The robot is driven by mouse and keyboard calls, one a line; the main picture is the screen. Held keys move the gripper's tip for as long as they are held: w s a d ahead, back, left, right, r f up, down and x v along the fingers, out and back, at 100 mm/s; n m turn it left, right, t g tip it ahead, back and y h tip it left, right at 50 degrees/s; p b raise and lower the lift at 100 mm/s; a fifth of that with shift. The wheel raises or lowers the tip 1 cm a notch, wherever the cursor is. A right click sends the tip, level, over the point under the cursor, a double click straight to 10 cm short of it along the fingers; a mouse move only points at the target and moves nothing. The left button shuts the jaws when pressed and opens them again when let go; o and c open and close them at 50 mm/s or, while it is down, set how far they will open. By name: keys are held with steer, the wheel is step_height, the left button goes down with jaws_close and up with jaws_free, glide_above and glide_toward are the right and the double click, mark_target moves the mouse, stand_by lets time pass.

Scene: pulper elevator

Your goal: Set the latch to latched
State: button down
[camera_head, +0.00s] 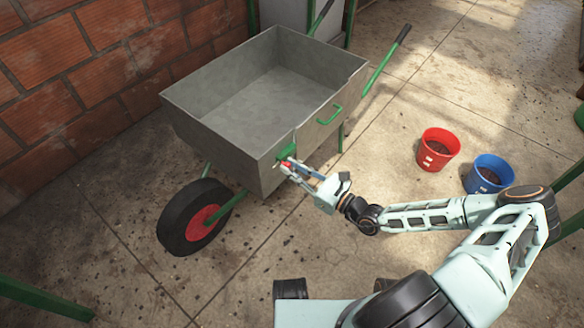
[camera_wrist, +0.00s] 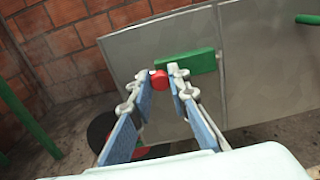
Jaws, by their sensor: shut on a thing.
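The latch is a green bar (camera_wrist: 190,62) with a red knob (camera_wrist: 159,81) at its left end, on the grey side of the wheelbarrow tray (camera_head: 225,155). In the head view my gripper (camera_head: 287,165) is at the tray's near side, close to the front corner, and partly hides the latch (camera_head: 288,150).
A green handle (camera_head: 330,115) sits on the tray side, right of the latch. The black wheel (camera_head: 180,217) with a red hub stands at the lower left. A red bucket (camera_head: 438,150) and a blue bucket (camera_head: 489,174) stand on the floor to the right. A brick wall (camera_head: 90,65) is behind.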

mark_target(292, 152)
steer(key=w+d, duration=0.1)
steer(key=w+d+b, duration=0.1)
steer(key=w, duration=0.1)
steer(key=shift+w+d+f, duration=0.1)
steer(key=shift+d+f, duration=0.05)
steer(key=shift+d, duration=0.15)
steer(key=shift+w+d, duration=0.3)
steer(key=shift+w, duration=0.1)
steer(key=c, duration=1.8)
jaws_free()
steer(key=v, duration=1.2)
steer(key=shift+s, duration=0.1)
